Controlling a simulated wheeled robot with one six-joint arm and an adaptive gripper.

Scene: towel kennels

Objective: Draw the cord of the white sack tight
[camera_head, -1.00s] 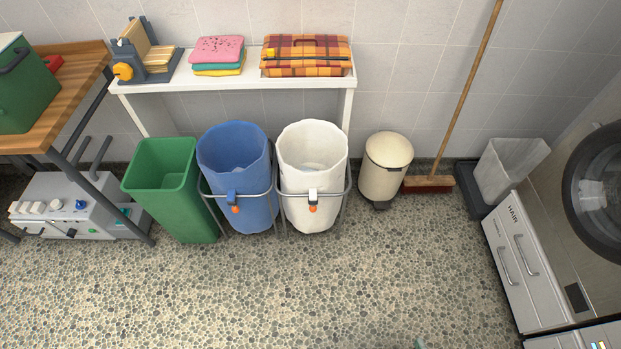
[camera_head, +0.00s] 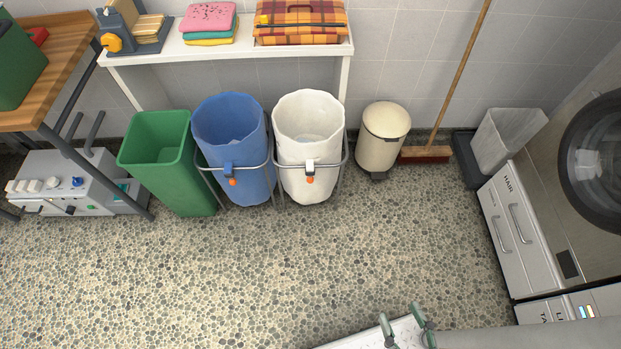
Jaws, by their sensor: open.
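The white sack (camera_head: 296,185) stands upright in a grey metal frame, its wide mouth open at the top. A white cord lock (camera_head: 309,167) with an orange end (camera_head: 309,180) sits on its front at the frame's bar. The cord itself is too small to make out. My gripper (camera_head: 400,312) shows at the bottom edge, its two grey-green fingers apart and nothing between them. It is well in front of and to the right of the sack, not touching it.
A blue sack (camera_head: 232,120) in a like frame stands close on the left, then a green bin (camera_head: 165,170). A cream pedal bin (camera_head: 378,145) is on the right. A white shelf (camera_head: 220,52) is behind. The pebbled floor in front is clear.

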